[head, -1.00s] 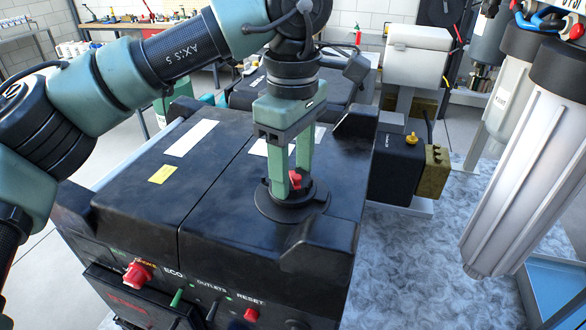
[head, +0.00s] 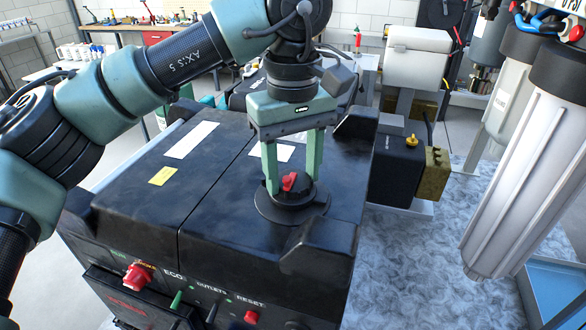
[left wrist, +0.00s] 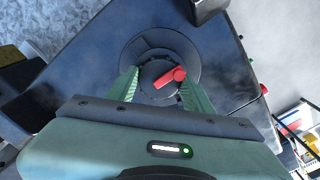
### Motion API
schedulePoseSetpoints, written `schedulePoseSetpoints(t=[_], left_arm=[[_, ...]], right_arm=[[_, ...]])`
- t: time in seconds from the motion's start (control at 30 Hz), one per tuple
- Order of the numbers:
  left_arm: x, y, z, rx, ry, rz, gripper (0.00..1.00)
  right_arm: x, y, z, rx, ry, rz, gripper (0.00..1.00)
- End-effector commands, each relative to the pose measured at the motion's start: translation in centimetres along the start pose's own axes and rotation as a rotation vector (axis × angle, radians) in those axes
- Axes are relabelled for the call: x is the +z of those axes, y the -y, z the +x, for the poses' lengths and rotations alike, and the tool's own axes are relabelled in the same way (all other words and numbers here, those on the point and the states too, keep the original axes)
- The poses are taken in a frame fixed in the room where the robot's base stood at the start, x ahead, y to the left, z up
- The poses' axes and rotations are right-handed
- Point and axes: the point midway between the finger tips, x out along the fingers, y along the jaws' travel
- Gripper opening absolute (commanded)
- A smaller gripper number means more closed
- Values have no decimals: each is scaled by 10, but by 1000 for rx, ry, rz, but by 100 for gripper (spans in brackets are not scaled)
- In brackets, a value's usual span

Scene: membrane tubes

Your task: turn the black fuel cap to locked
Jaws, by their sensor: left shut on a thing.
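The black fuel cap (head: 294,190) sits in a round black collar (head: 290,214) on top of the black generator, with a red piece (head: 289,181) on its top. In the left wrist view the cap (left wrist: 158,88) lies between the fingers and its red piece (left wrist: 169,80) points up and to the right. My left gripper (head: 291,187) comes down from above with one finger on each side of the cap and is shut on it. Its fingers also show in the left wrist view (left wrist: 160,92). My right gripper is not in view.
The generator (head: 140,215) has raised black corner blocks (head: 320,250) near the cap. White and yellow labels lie on its top. A black tank with a yellow cap (head: 411,140) and large grey cylinders (head: 520,165) stand to the right.

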Motion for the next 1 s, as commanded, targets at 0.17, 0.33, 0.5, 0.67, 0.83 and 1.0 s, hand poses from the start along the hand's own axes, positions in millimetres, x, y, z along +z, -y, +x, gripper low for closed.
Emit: schedulePoseSetpoints(t=[0.17,0.33,0.5,0.67,0.83,1.0], left_arm=[[0,0,-1,2,-2,5,11],[0,0,-1,2,-2,5,11],[0,0,-1,2,-1,4,73],[0,0,0,1,-1,4,73],[0,0,-5,2,-1,3,73],[0,-1,-30,4,-4,3,73]], right_arm=[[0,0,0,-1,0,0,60],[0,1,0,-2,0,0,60],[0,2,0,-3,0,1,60],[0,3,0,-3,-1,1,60],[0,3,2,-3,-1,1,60],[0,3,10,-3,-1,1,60]])
